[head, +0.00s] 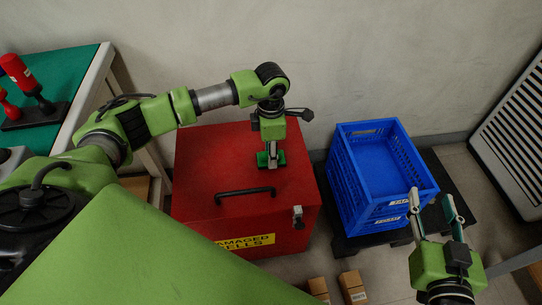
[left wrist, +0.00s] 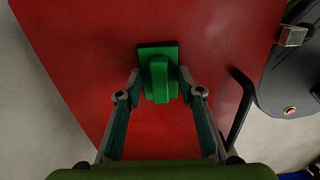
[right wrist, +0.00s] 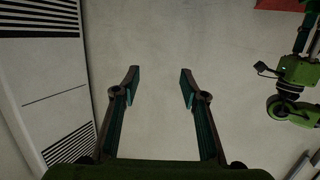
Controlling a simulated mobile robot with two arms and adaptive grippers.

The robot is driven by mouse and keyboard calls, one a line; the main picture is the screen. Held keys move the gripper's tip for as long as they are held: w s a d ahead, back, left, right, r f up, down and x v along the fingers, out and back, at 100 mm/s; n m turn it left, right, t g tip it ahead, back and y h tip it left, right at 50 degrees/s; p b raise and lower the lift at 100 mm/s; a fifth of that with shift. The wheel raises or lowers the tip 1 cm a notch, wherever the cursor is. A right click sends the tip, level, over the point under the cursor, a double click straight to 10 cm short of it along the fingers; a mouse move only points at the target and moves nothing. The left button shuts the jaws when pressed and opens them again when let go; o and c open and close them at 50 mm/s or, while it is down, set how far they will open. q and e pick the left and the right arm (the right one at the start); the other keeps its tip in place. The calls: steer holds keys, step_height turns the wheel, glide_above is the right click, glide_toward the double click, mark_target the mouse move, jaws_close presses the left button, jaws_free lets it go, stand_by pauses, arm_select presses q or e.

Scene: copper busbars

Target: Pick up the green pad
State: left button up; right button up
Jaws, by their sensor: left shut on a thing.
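The green pad (head: 263,159) is on the lid of the red box (head: 215,165), behind the lid's black handle. In the left wrist view the pad (left wrist: 160,50) shows a flat base with a raised block on it. My left gripper (head: 271,160) points down at the pad and is shut on it, with a finger on each side of the block. Whether the pad's base touches the lid is hard to tell. My right gripper (head: 431,197) is open and empty, in front of the blue crate; its spread fingers also show in the right wrist view (right wrist: 159,76).
The blue crate (head: 382,205) stands on a black pallet (head: 455,195) right of the red box. A green-topped table (head: 75,62) with red-handled tools is at the left. Small cardboard boxes (head: 352,285) lie on the floor in front. A slatted panel (head: 515,130) stands at the right wall.

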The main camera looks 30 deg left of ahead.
arm_select(q)
steer(key=shift+r, duration=0.15)
step_height(320, 180, up, 3)
steer(key=shift+s+r+p, duration=0.15)
steer(key=shift+r+p, duration=0.05)
steer(key=shift+p, duration=0.55)
steer(key=s+d+r+p, duration=0.3)
steer(key=s+d+r, duration=0.3)
steer(key=s+r, duration=0.3)
steer(key=shift+s, duration=1.7)
arm_select(e)
steer(key=s+d+f+g+h, duration=0.1)
steer(key=s+d+f+g, duration=0.2)
steer(key=s+f+g, duration=0.2)
steer(key=s+d+f+g+h, duration=0.2)
steer(key=s+f+g, duration=0.4)
steer(key=s+f, duration=0.3)
steer(key=shift+s+d+f+m+g, duration=0.3)
steer(key=shift+s+d, duration=0.5)
steer(key=shift+s, duration=1.3)
arm_select(q)
steer(key=shift+r, duration=0.1)
